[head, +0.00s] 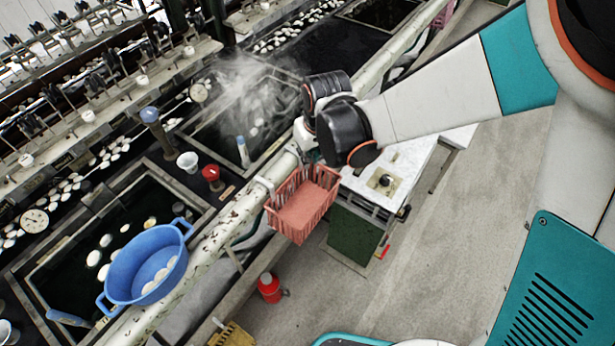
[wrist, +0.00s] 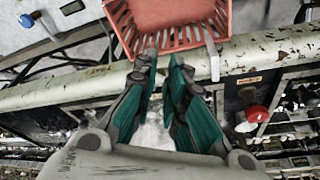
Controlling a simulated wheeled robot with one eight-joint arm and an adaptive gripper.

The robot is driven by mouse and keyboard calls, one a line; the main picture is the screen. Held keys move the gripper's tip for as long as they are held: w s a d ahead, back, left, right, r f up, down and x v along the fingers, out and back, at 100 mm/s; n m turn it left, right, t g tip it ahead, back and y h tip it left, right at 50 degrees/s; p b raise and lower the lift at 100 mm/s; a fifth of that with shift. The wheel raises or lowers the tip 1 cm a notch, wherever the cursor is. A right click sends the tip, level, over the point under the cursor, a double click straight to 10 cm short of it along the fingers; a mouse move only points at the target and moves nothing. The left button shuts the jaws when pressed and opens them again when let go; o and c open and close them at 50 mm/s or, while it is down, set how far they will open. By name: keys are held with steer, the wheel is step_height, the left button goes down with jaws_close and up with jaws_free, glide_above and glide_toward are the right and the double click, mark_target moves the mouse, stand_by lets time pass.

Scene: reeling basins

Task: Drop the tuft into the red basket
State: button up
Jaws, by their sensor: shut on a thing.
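The red basket (head: 308,208) hangs at the outer side of the pale pipe rail in the head view, and its visible floor looks bare. It also shows at the top of the wrist view (wrist: 170,14), just beyond my fingertips. My gripper (wrist: 161,62) points toward the basket's near wall, its teal fingers close together. A pale, whitish tuft (wrist: 153,132) shows low between the fingers, mostly hidden by them. In the head view my dark wrist hides most of the gripper, which is by the rail just behind the basket; the tuft cannot be made out there.
The worn pipe rail (head: 215,245) runs diagonally beside the basins. A blue colander (head: 148,264) with white cocoons sits at lower left. A red-topped valve (head: 211,174) stands behind the rail. A white-topped cabinet (head: 400,165) is right of the basket. Steam rises from the far basin.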

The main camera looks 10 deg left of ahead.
steer(key=shift+f+b, duration=1.05)
steer(key=shift+f, duration=0.9)
steer(key=o, duration=0.7)
steer(key=shift+r, duration=0.1)
step_height(320, 180, up, 6)
steer(key=p, duration=0.4)
steer(key=w+d+f+m+h+b, duration=0.1)
steer(key=w+d+m+b, duration=0.1)
steer(key=d, duration=1.3)
steer(key=w+d+m+h+b, duration=0.1)
steer(key=d+m, duration=0.4)
steer(key=d, duration=1)
steer(key=shift+w+f+t+b, duration=0.35)
steer(key=shift+w+b, duration=0.2)
steer(key=shift+w, duration=0.6)
